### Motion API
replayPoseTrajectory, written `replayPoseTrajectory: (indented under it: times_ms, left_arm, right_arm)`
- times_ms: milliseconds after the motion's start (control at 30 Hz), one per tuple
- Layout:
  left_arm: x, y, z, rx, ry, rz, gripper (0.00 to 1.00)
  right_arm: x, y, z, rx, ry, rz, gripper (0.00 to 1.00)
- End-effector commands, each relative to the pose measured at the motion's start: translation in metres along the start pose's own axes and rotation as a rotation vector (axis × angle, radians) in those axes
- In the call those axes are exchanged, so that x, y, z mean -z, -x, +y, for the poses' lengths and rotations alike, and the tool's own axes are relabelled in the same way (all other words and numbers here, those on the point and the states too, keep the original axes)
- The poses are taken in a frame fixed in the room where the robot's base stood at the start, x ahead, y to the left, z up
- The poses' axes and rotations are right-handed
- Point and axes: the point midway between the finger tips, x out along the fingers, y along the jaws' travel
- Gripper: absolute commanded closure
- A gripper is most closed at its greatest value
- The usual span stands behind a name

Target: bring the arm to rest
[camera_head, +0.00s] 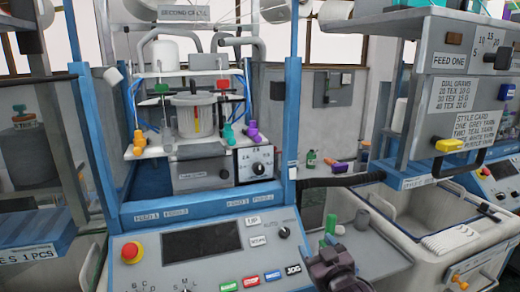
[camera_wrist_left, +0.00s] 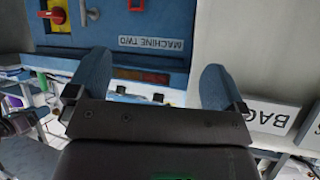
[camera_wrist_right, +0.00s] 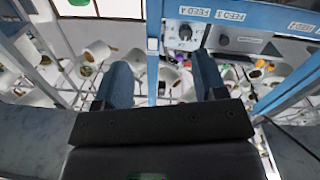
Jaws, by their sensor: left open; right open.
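My right gripper (camera_head: 335,268) shows dark at the bottom edge of the head view, in front of the grey side shelf beside the machine. In the right wrist view its two blue fingers stand apart with nothing between them (camera_wrist_right: 162,75). My left gripper (camera_wrist_left: 152,75) shows only in the left wrist view, its blue fingers wide apart and empty. It faces a blue cabinet (camera_wrist_left: 115,55) labelled MACHINE TWO, which appears upside down. I cannot tell how near the fingers are to it. The left arm is not visible in the head view.
A blue-framed knitting machine with a control panel (camera_head: 205,258) and red stop button (camera_head: 131,252) stands ahead. Small spools and bottles stand on the grey shelf (camera_head: 375,252).

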Motion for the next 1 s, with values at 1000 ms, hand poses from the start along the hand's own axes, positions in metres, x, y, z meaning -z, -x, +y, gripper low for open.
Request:
replayPoseTrajectory:
  times_ms: [1000]
  left_arm:
    - [-0.003, 0.002, 0.0, 0.001, 0.001, -0.007, 0.02]
  right_arm:
    - [-0.242, 0.312, 0.0, -0.174, -0.213, -0.574, 0.35]
